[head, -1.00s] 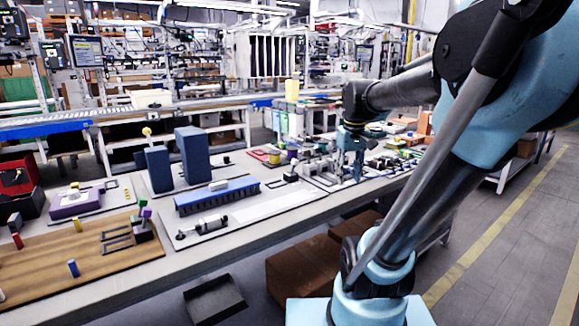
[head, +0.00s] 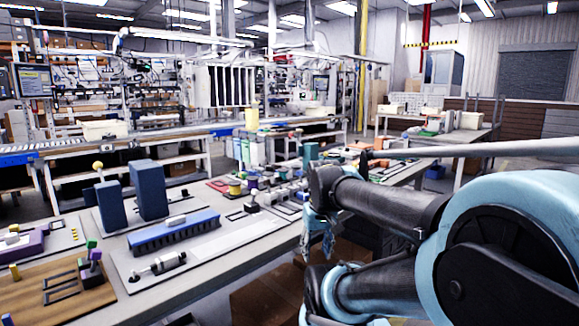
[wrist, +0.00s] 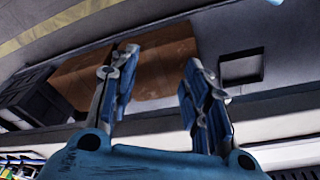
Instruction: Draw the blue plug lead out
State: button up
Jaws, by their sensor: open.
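I cannot make out a blue plug lead in either view. My gripper (head: 318,240) hangs at the front edge of the workbench in the head view, pointing down. In the wrist view my gripper (wrist: 158,68) is open, with its two blue fingers apart and nothing between them. Below the fingers lie the floor and brown boxes (wrist: 165,62). The small parts at the far right of the bench are partly hidden behind my arm.
The workbench (head: 215,262) carries a blue brush-like block (head: 173,232), two dark blue upright blocks (head: 149,189), a metal cylinder (head: 168,262) and a wooden board (head: 62,302). A dark open tray (wrist: 240,67) lies on the floor.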

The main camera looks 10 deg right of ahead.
jog(key=w+d+r+n, duration=0.1)
jog(key=w+r+n, duration=0.2)
jog(key=w+r, duration=1.2)
notch_tip(320, 180, up, 6)
jog(key=n+g, duration=0.1)
jog(key=n, duration=0.2)
send_over(307, 195)
jog(key=w, duration=0.1)
jog(key=shift+y, duration=0.4)
jog(key=f, duration=0.5)
jog(key=w+a+f, duration=0.1)
jog(key=f, duration=1)
jog(key=shift+w+a+f, duration=0.2)
jog(key=shift+w+f, duration=0.1)
jog(key=shift+f, duration=0.05)
jog(key=shift+c, duration=0.5)
grip_shut()
jog(key=c, duration=0.7)
grip_release()
grip_shut()
jog(key=shift+s+d, duration=0.75)
jog(key=shift+s, duration=0.3)
